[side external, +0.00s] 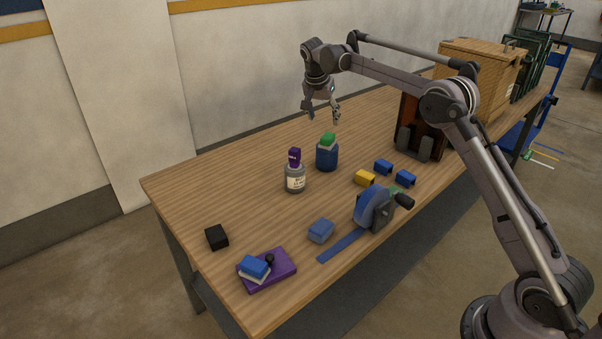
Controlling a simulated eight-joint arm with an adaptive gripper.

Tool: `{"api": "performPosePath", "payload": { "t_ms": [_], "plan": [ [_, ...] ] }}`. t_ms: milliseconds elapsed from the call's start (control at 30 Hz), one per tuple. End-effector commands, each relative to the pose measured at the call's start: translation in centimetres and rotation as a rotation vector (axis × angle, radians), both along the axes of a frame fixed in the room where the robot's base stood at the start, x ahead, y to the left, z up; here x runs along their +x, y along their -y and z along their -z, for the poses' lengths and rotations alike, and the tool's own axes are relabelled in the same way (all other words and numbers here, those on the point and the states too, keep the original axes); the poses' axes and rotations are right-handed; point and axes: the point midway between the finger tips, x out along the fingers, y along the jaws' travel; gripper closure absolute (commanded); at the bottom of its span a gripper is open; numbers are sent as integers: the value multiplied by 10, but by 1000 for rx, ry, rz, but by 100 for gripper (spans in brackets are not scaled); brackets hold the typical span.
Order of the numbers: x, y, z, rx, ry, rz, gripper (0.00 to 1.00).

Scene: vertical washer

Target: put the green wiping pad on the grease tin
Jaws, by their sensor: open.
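The green wiping pad (328,140), green above with a pale underside, sits on top of a dark blue round tin (327,158), which looks like the grease tin. The tin stands upright near the middle of the table. My gripper (323,115) is open and empty, its fingers pointing down. In the side view it appears just above the pad and apart from it; the exact height and depth offset cannot be told. A grey labelled jar (295,183) with a purple piece (294,157) on top stands to the left of the tin.
Blue and yellow blocks (365,178) and a blue tape dispenser (371,208) lie to the right and front. A blue-and-white pad (255,267) rests on a purple plate (272,277) near a black cube (217,237). A wooden crate (481,68) stands at the far right. The table's left back is clear.

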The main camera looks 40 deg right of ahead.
Motion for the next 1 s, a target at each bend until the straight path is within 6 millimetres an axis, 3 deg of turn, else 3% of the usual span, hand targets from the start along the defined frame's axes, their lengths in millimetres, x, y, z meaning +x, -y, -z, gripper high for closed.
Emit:
{"api": "performPosePath", "payload": {
  "t_ms": [267, 467, 733, 1000],
  "plan": [
    [-6, -10, -22, 1, 1, -20, 36],
    [-32, -35, -52, 11, 12, -157, 36],
    [-96, -79, -86, 13, 40, -408, 36],
    [-175, -119, -93, -7, 79, -650, 36]
  ]
}}
